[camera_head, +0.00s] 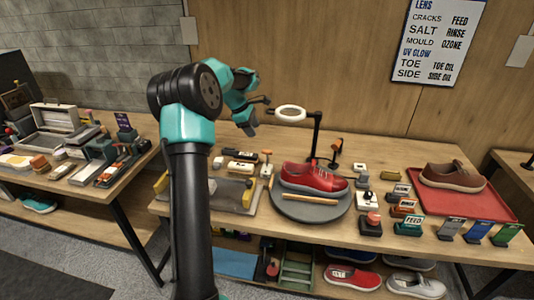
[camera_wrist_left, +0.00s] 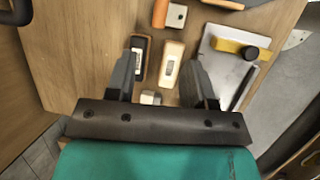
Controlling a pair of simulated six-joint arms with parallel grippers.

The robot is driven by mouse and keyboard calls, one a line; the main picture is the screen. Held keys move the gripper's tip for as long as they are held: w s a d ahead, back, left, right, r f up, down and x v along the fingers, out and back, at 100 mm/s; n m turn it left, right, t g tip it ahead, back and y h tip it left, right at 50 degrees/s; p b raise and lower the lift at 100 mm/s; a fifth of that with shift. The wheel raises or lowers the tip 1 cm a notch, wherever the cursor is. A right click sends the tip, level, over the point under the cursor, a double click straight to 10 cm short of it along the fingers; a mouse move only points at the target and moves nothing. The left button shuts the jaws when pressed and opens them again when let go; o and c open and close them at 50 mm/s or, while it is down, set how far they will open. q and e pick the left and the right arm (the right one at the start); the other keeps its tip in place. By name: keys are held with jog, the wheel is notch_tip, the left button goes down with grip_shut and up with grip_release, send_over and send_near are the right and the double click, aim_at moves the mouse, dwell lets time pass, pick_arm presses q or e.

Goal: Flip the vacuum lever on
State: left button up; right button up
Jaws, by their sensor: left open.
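My left gripper (camera_head: 257,115) is in the air above the back left of the main table, left of the ring lamp. In the left wrist view its open fingers (camera_wrist_left: 160,72) point down with nothing held. Below them lie a black block with a pale label (camera_wrist_left: 141,50), a cream block (camera_wrist_left: 172,62) and a small pale block (camera_wrist_left: 150,98). I cannot tell for sure which thing is the vacuum lever. A small orange-and-black upright device (camera_head: 336,149) stands behind the red sneaker (camera_head: 314,177). My right gripper is not in view.
A ring lamp (camera_head: 290,114) on a black stand rises close to my left gripper. The sneaker sits on a round grey turntable (camera_head: 318,212). An orange-handled tool (camera_wrist_left: 160,13) and a grey tray (camera_wrist_left: 222,68) are near the blocks. A red mat (camera_head: 493,205) holds a brown shoe.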

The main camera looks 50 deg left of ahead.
aim_at(267, 151)
pick_arm(q)
jog(key=x, duration=1.3)
jog(key=shift+w+f, duration=0.15)
jog(key=shift+f, duration=0.25)
jog(key=shift+c, duration=0.4)
grip_shut()
